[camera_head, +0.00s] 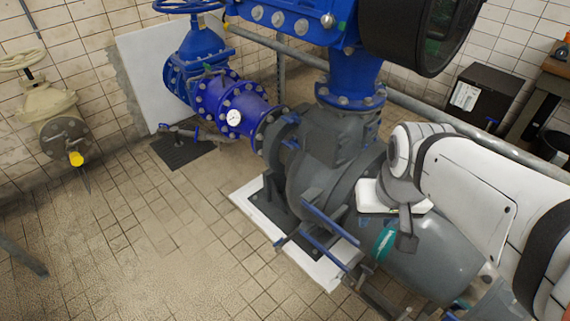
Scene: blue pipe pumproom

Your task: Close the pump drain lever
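A grey pump (325,170) stands on a white plinth in the middle. Two long blue bars (329,223) stick out at its lower front. A small pipe fitting with a blue lever-like part (196,131) sits over a dark floor grate, left of the pump. I cannot tell for sure which part is the pump drain lever. My white arm comes in from the right, and its grey end, seemingly my gripper (406,232), hangs in front of the grey cylindrical body right of the pump. It appears apart from the blue bars. Its fingers are not clear, and I see nothing held.
Blue flanged pipes with a round gauge (234,117) run behind the pump. A beige valve (58,125) is on the left wall. A grey rail (430,112) crosses behind the pump. The tiled floor (150,240) at front left is mostly clear.

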